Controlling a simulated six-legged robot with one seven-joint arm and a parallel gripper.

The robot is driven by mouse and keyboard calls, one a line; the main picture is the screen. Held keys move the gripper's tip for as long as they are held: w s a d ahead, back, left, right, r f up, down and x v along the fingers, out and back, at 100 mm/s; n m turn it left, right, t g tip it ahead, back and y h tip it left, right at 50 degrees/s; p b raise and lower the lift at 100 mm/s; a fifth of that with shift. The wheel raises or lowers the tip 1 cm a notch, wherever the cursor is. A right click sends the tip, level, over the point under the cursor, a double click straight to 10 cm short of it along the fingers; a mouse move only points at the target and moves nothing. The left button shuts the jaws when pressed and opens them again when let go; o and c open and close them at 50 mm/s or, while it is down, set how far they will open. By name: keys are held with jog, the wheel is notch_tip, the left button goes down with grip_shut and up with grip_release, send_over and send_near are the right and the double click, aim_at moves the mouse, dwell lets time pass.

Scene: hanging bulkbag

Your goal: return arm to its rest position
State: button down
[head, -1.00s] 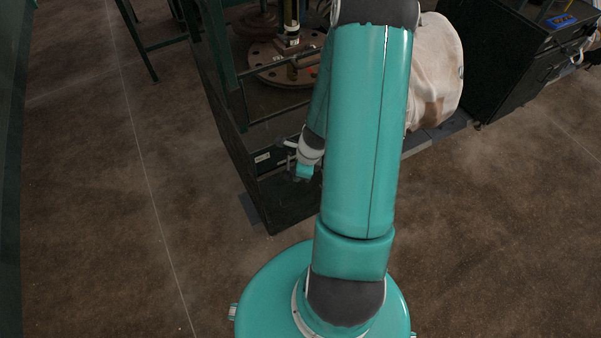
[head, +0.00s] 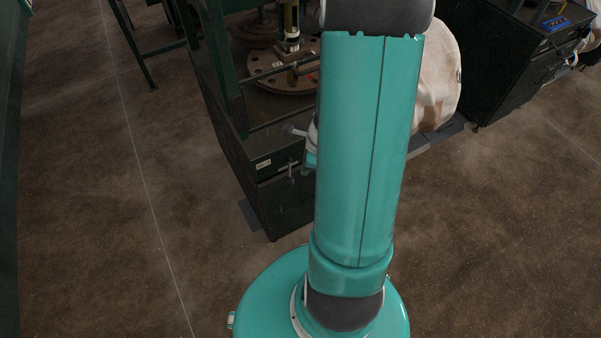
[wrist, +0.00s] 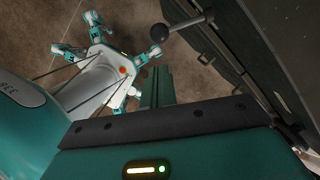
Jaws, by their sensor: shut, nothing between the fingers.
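My arm rises from my round teal base and covers the middle of the head view. My gripper (head: 297,131) is mostly hidden behind the upper arm there. Only a small pale grey end sticks out at the arm's left edge, in front of the dark green frame. It is shut and empty. In the wrist view a teal housing with a dark bar and a lit indicator fills the lower part. My white body and teal legs show beyond it.
A dark green frame (head: 241,105) with a round flanged plate (head: 275,83) stands behind the arm. A pale bulk bag (head: 438,80) and a dark cabinet (head: 505,75) are to the right. A black ball-ended lever (wrist: 184,24) is near the wrist camera. The floor (head: 85,200) at left is clear.

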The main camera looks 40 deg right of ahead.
jog(key=shift+v, duration=0.95)
jog(key=shift+s+r, duration=0.1)
jog(key=shift+s, duration=0.1)
jog(key=shift+w, duration=0.1)
jog(key=w+a+r+n+t+h, duration=0.1)
jog(key=w+a+r+n, duration=0.1)
jog(key=a+r+n, duration=0.5)
jog(key=w+a+r+n, duration=0.2)
jog(key=a+r+n, duration=0.35)
jog(key=r, duration=0.35)
jog(key=s+a+r+n+t, duration=0.1)
jog(key=s+a+r+n, duration=0.2)
jog(key=r+n, duration=0.3)
jog(key=s+a+r+n+t+h, duration=0.1)
jog(key=s+a+r+n, duration=0.3)
jog(key=n, duration=0.5)
notch_tip(320, 180, up, 3)
jog(key=a, duration=0.2)
jog(key=shift+s+a+t, duration=0.25)
jog(key=shift+s+t, duration=0.05)
jog(key=shift+s, duration=0.05)
